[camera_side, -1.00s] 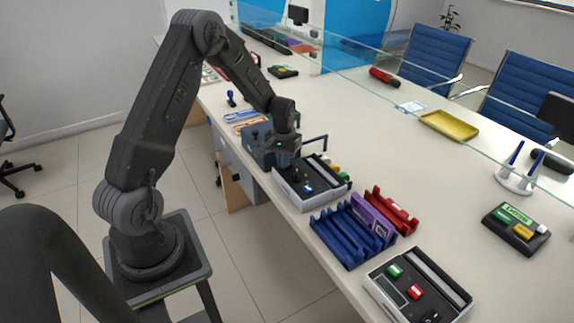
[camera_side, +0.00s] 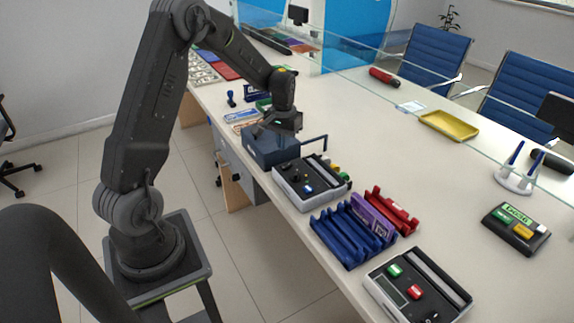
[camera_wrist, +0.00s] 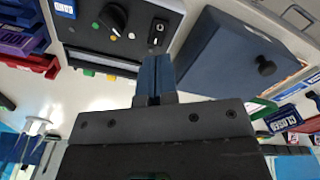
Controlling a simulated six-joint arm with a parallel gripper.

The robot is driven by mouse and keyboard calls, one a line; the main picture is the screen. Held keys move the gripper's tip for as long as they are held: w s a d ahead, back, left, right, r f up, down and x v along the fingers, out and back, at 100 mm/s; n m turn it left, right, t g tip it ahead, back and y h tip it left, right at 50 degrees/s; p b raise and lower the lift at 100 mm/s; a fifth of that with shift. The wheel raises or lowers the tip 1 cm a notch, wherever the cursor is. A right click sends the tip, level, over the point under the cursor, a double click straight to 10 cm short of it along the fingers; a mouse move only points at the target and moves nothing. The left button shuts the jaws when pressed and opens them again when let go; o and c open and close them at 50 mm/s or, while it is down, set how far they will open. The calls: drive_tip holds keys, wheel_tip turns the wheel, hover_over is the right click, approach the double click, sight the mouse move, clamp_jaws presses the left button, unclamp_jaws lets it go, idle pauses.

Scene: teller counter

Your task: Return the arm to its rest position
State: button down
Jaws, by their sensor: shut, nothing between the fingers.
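My gripper (camera_side: 277,131) is above the blue-grey box (camera_side: 262,153) near the counter's left edge in the side view. In the wrist view its two fingers (camera_wrist: 155,78) are pressed together with nothing between them. The box (camera_wrist: 236,50) shows there with its dark knob, right of the fingers. My arm is bent, with its elbow high and the forearm sloping down to the right.
A grey device with knobs (camera_side: 300,192) stands just in front of the box. A blue rack (camera_side: 342,246), a red rack (camera_side: 398,214) and another device (camera_side: 385,300) lie nearer. A glass screen (camera_side: 375,60) runs along the counter. The counter's middle is clear.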

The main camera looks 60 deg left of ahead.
drive_tip(key=shift+r, duration=0.1)
drive_tip(key=s+d+r+m+t, duration=0.2)
drive_tip(key=s+d+r, duration=0.4)
drive_tip(key=d+r, duration=0.3)
drive_tip(key=s+d+r+m+t, duration=0.2)
drive_tip(key=s+d+r, duration=0.4)
drive_tip(key=d+r, duration=0.35)
drive_tip(key=s+d+m+t, duration=0.1)
drive_tip(key=s+d+m, duration=0.1)
drive_tip(key=s+d, duration=0.3)
drive_tip(key=s, duration=0.3)
drive_tip(key=shift+s+t, duration=0.2)
drive_tip(key=shift+t, duration=0.1)
drive_tip(key=shift+r, duration=0.1)
